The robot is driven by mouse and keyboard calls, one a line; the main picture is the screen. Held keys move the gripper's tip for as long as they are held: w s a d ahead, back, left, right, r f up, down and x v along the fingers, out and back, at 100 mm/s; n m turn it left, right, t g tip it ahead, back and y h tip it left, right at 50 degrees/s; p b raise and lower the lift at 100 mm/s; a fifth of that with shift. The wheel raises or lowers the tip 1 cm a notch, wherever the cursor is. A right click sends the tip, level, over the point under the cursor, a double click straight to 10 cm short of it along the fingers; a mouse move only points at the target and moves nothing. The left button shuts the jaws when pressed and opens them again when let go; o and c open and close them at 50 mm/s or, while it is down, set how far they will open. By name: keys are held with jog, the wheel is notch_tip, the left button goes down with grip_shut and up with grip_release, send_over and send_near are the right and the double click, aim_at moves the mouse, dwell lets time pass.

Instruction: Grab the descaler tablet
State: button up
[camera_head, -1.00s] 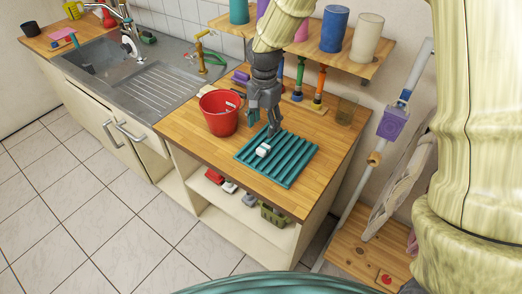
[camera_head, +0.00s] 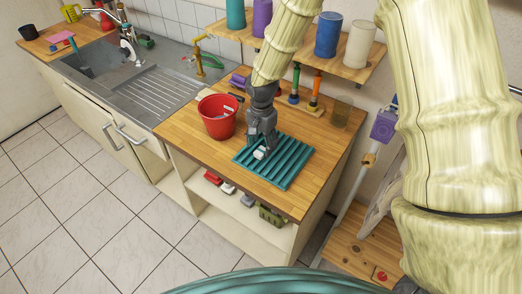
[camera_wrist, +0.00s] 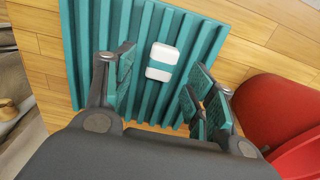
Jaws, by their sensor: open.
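The descaler tablet is a small white block with a teal band. In the wrist view the tablet (camera_wrist: 162,62) lies on the ridged teal tray, ahead of and between my open fingers. In the head view the tablet (camera_head: 260,153) shows just under my gripper. The teal tray (camera_head: 287,170) lies on the wooden counter; its ridges also show in the wrist view (camera_wrist: 88,45). My gripper (camera_head: 262,144) is open and empty, pointing down over the tray. In the wrist view my gripper (camera_wrist: 162,98) has its teal-padded fingers spread on both sides, with the tablet beyond the tips.
A red bucket (camera_head: 218,118) stands on the counter (camera_head: 185,132) just left of my gripper; it fills the right edge of the wrist view (camera_wrist: 285,110). A shelf with cups (camera_head: 328,35) hangs behind. The sink is left.

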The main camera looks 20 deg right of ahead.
aim_at(261, 153)
jog(key=shift+f+p, duration=0.55)
jog(key=shift+f, duration=0.95)
jog(key=c, duration=1)
